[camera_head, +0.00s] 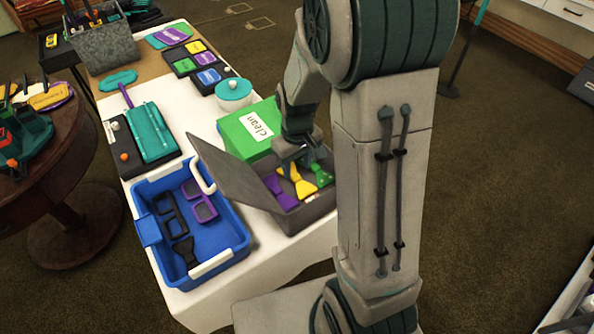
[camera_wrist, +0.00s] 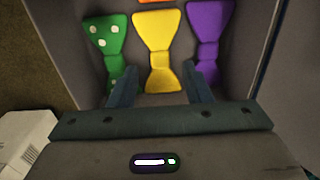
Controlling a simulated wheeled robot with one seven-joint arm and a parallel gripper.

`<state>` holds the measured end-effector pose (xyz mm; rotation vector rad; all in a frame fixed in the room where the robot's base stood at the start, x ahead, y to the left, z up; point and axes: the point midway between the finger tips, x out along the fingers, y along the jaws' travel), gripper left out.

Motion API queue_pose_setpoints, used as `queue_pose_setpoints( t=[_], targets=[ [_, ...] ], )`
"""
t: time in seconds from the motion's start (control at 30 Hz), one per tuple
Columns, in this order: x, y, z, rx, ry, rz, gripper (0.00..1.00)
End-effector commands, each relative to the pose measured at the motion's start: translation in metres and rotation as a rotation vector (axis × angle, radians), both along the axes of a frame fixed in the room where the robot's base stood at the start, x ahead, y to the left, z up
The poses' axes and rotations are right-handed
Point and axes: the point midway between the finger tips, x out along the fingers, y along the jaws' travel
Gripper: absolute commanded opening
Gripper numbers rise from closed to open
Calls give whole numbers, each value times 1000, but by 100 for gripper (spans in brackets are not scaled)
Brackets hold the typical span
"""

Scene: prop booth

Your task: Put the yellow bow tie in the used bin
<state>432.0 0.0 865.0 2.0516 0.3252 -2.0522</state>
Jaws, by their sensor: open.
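The yellow bow tie (camera_head: 298,180) lies in an open grey box (camera_head: 312,213), between a purple bow tie (camera_head: 279,194) and a green one with white dots (camera_head: 320,171). In the wrist view the yellow bow tie (camera_wrist: 157,42) stretches ahead of my gripper (camera_wrist: 161,84). My gripper's open fingers are on either side of its near end, with nothing clearly gripped. In the head view my gripper (camera_head: 298,158) reaches down into the box. A blue bin (camera_head: 216,238) with white handles holds glasses and a black bow tie. No "used" label is visible.
A green box (camera_head: 240,138) labelled "clean" stands behind the grey box. The grey box's raised lid (camera_head: 230,168) stands between it and the blue bin.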

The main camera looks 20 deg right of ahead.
Motion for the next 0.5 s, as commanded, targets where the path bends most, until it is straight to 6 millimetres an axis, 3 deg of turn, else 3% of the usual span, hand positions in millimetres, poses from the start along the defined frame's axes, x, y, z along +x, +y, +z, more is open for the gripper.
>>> queue_pose_setpoints(
  t=[0.03, 0.2, 0.5],
  targets=[
    [2, 0, 15, 1, -8, 1, 44],
    [1, 0, 50, 0, -6, 0, 44],
    [-1, 0, 82, 1, -5, -4, 44]
  ],
)
